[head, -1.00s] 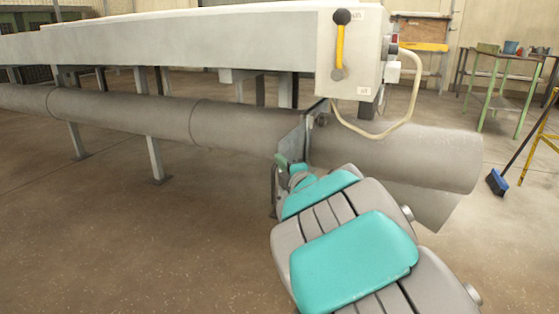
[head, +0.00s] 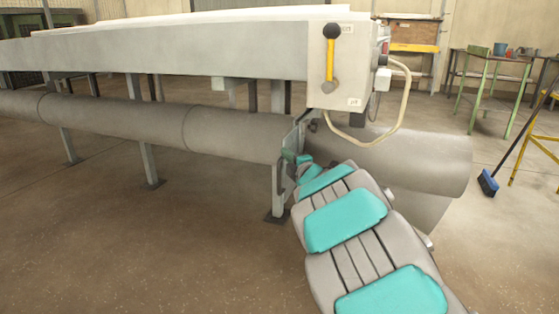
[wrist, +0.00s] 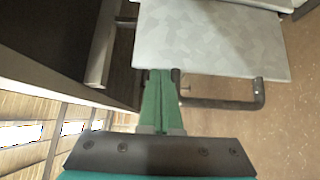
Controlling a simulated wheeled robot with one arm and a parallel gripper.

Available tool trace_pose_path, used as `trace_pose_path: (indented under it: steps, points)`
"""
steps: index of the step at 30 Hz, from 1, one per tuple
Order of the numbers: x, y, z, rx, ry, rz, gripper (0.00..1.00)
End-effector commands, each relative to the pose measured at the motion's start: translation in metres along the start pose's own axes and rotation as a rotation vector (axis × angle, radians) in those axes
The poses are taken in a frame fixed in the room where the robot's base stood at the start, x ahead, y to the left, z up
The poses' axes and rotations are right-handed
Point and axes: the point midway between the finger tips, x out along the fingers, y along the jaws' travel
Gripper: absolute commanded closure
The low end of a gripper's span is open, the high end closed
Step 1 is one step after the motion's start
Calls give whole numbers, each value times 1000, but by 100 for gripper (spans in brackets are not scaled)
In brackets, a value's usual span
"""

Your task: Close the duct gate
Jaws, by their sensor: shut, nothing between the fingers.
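The duct gate is a flat grey metal plate (head: 297,133) set across the grey duct (head: 237,136), below the switch box. In the wrist view the pale plate (wrist: 210,40) fills the upper middle, with a dark bent bar handle (wrist: 225,104) along its near edge. My gripper (wrist: 162,72) is shut, with its green fingers together and empty. Its tips are at the plate's edge, beside the left end of the handle; I cannot tell whether they touch. In the head view my gripper (head: 288,156) is at the plate's near side, partly hidden by my arm.
A switch box (head: 337,65) with a yellow lever and a hanging cable is above the duct. Bench legs (head: 148,150) stand along the left. A blue broom (head: 488,183) and a yellow frame (head: 535,135) stand at the right. The floor in front is clear.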

Motion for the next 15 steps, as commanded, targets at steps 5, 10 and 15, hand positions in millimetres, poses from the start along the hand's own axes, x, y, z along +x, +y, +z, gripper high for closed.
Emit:
trace_pose_path:
  steps: [5, 10, 15]
  points:
    - [27, 0, 27, 1, 0, -2, 100]
    - [46, 0, 46, 1, 1, -2, 100]
    - [59, 0, 57, 0, 2, 0, 100]
